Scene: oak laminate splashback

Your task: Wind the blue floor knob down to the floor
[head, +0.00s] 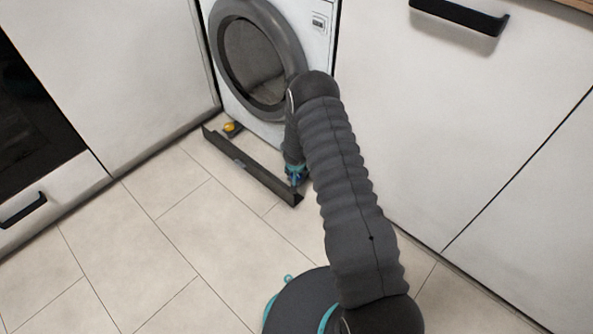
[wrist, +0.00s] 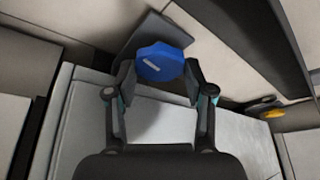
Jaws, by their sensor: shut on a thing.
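The blue floor knob (wrist: 160,63) is a faceted disc with a pale mark on its face, in the wrist view. It sits between the fingertips of my gripper (wrist: 158,78), which is shut on it. In the head view my gripper (head: 296,173) is low at the front right corner of the washing machine (head: 235,60). I cannot make out the blue knob there. The gap between the knob's foot and the floor is hidden.
A yellow knob (head: 231,128) is at the machine's front left corner and also shows in the wrist view (wrist: 274,113). A dark plinth strip (head: 250,168) lies on the tiles in front of the machine. Cabinets flank the machine; the tiled floor at left is clear.

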